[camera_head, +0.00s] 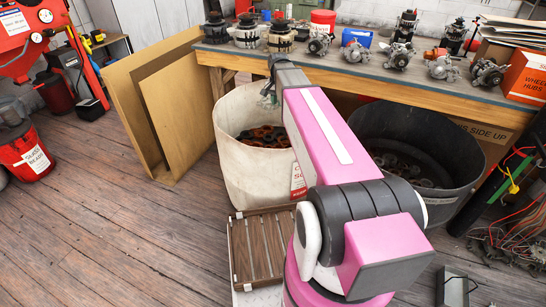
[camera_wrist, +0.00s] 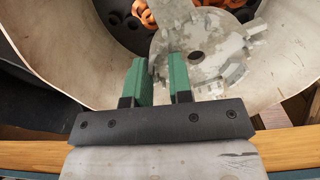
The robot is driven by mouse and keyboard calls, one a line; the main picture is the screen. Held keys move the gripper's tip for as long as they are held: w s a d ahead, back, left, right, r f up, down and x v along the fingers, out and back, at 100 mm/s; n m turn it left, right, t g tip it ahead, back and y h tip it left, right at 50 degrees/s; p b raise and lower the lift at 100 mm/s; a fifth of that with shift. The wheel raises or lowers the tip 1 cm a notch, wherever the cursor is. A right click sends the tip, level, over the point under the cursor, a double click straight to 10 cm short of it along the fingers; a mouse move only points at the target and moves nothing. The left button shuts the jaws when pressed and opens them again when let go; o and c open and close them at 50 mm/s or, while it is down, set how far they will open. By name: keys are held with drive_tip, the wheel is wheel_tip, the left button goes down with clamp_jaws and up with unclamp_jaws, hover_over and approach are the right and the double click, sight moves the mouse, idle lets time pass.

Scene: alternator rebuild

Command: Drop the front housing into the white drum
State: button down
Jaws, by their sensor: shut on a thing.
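The white drum (camera_head: 238,163) stands on the floor in front of the workbench, with dark and orange parts inside. Its pale inner wall also fills much of the wrist view (camera_wrist: 56,50). My gripper (camera_head: 268,90) is over the drum's opening. In the wrist view its green fingers (camera_wrist: 164,75) are shut on the front housing (camera_wrist: 215,50), a grey metal disc with lugs and a centre hole. The housing hangs over the drum's inside. In the head view the housing is mostly hidden by my arm.
A dark drum (camera_head: 438,207) with parts stands at the right. The workbench (camera_head: 400,88) behind holds several alternator parts. Cardboard sheets (camera_head: 170,120) lean left of the white drum. A slatted wooden crate (camera_head: 262,248) lies in front of it.

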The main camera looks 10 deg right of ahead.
drive_tip(key=shift+w+d+r+m, duration=0.2)
drive_tip(key=shift+w+r+m, duration=0.25)
drive_tip(key=shift+r+m, duration=0.15)
wheel_tip(320, 180, down, 6)
drive_tip(key=shift+r, duration=0.1)
drive_tip(key=c, duration=0.9)
unclamp_jaws()
drive_tip(key=shift+c, duration=0.2)
wheel_tip(320, 180, up, 11)
drive_tip(key=shift+f, duration=0.15)
